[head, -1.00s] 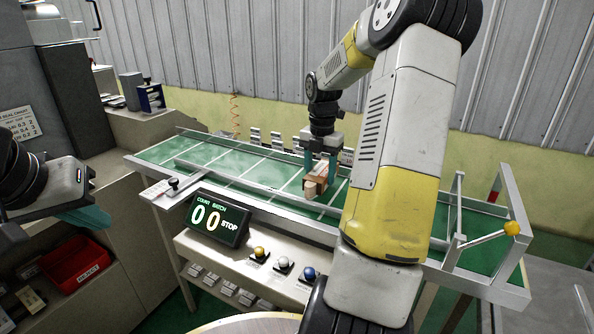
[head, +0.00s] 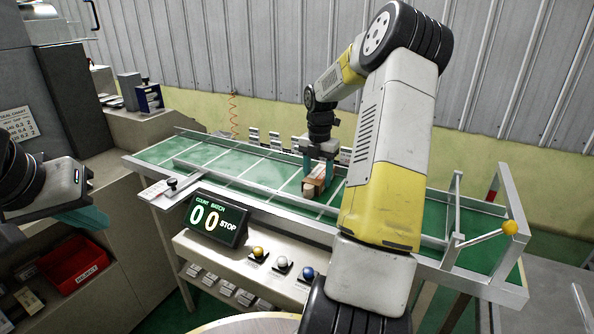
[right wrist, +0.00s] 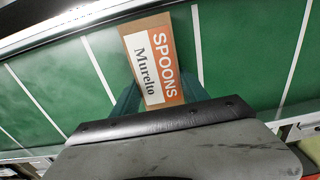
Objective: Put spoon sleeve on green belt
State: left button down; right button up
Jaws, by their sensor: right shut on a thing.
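The spoon sleeve (right wrist: 158,62) is a brown packet with an orange "SPOONS" band and a white "Murelto" label. It also shows in the head view (head: 314,183), over the green belt (head: 240,168). My right gripper (head: 317,172) is shut on the sleeve from above, with a teal finger on each side. The sleeve is at or just above the belt surface, between white cross lines; I cannot tell whether it touches. My left gripper (head: 90,216) is at the left edge, away from the belt, with its teal fingers partly seen and their gap unclear.
A metal rail runs along the belt's front edge. A counter display (head: 215,220) reads 00 and STOP. Yellow, white and blue buttons (head: 283,263) sit below the belt. A red bin (head: 72,264) stands at lower left. Small labelled cards line the belt's back edge.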

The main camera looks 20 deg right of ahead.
aim_at(317, 175)
jog(key=o, duration=1.4)
notch_tip(317, 175, up, 12)
jog(key=s+a+r+m+t, duration=0.1)
jog(key=s+a+r+m, duration=0.45)
jog(key=a, duration=0.25)
jog(key=shift+s+a+r+m+t+y, duration=0.25)
jog(key=shift+s+a+m+t, duration=0.6)
jog(key=shift+s+a+m, duration=2)
jog(key=shift+s+a+r+m+t+y, duration=0.1)
jog(key=shift+s+a+m+t+y, duration=0.6)
jog(key=shift+s+a+m, duration=2.1)
jog(key=shift+s+a+r+m+t+y, duration=0.15)
jog(key=shift+s+a+m+t, duration=1)
jog(key=shift+s+m, duration=3.25)
